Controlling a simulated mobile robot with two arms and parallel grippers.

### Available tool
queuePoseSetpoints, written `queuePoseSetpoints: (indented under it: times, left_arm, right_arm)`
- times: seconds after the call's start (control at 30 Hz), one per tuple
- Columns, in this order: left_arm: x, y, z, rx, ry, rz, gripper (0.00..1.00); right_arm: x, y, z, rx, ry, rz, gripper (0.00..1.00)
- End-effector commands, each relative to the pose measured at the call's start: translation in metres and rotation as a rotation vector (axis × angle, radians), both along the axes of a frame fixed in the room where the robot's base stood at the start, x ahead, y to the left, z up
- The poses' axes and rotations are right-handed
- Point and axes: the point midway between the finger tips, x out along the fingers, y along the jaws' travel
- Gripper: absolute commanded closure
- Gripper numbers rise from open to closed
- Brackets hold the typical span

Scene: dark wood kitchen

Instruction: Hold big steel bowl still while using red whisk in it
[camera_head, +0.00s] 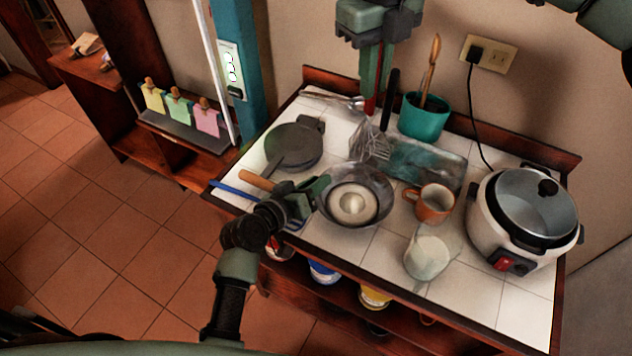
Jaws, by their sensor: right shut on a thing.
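The big steel bowl (377,186) stands upright on the white-tiled counter, with a pale round mass inside it. My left gripper (314,196) is at the bowl's left rim, its fingers looking spread; whether they touch the rim is hidden by the hand. My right gripper (377,88) points down behind the bowl and is shut on the red whisk (371,146). The whisk's wire head hangs down at the bowl's far edge as seen from here; its red handle is mostly hidden by the fingers. I cannot tell whether the wires touch the bowl.
A dark pan (293,146) lies left of the bowl. An orange mug (434,204), a glass jug (427,257) and a rice cooker (522,218) stand to the right. A teal utensil pot (423,117) and a glassy teal tray (428,163) are behind.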

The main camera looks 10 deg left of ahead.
Motion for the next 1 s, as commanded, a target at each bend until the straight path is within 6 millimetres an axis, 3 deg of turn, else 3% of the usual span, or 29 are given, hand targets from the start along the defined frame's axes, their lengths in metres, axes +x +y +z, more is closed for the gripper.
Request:
queuePoseSetpoints:
  times: [0.07,1.0]
  left_arm:
    - [-0.0002,0.0001,-0.0001,0.0,0.0,0.0,1.0]
    - [-0.0008,0.0003,-0.0013,0.002,0.002,-0.001,1.0]
  right_arm:
    - [0.0,0.0001,0.0002,0.0,0.0,0.0,1.0]
    - [0.0,0.0,0.0,0.0,0.0,0.0,1.0]
